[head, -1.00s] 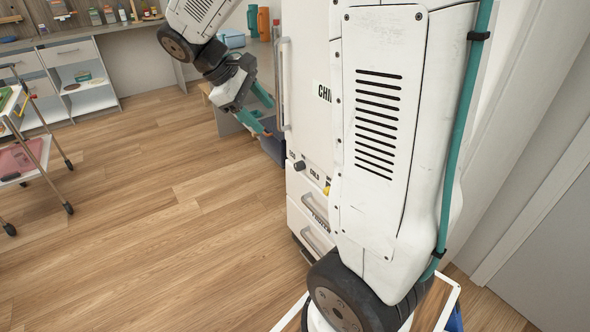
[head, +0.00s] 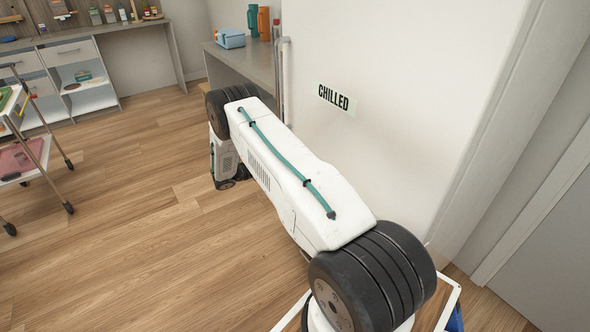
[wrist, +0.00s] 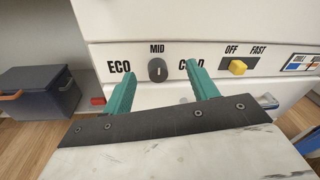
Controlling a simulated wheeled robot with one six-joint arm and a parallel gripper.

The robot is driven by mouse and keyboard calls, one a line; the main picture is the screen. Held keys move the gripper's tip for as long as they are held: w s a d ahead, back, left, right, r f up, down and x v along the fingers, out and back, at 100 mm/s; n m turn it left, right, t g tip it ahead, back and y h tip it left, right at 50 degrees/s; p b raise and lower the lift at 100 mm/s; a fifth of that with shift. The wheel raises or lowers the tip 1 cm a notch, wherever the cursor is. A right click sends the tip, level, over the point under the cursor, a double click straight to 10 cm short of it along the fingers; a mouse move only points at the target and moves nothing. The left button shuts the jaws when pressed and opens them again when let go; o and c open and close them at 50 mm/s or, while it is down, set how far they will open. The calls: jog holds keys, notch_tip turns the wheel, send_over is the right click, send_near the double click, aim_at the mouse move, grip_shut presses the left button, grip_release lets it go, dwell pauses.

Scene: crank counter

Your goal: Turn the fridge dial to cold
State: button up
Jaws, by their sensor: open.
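The fridge dial (wrist: 157,69) is a dark round knob on the white front panel in the wrist view. It has a light pointer mark that stands upright, toward the MID label above it. The ECO label is to its left and the COLD label to its right, partly covered by a finger. My gripper (wrist: 163,85) is open, its two teal fingers pointing at the panel on either side of the dial with nothing between them. I cannot tell how far the fingertips are from the panel. In the head view my arm hides the dial and gripper.
A yellow switch (wrist: 237,67) marked OFF and FAST is right of the dial. A dark bin (wrist: 38,92) stands at the left. In the head view the fridge (head: 420,90) bears a CHILLED label, a counter (head: 238,66) is beside it, and a trolley (head: 25,150) is far left.

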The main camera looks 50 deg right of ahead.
notch_tip(320, 180, down, 6)
jog(key=d+n+h, duration=0.1)
jog(key=n, duration=0.1)
jog(key=x, duration=0.8)
jog(key=shift+s+t, duration=0.15)
jog(key=shift+t, duration=0.15)
jog(key=shift+c, duration=0.3)
jog(key=c, duration=0.9)
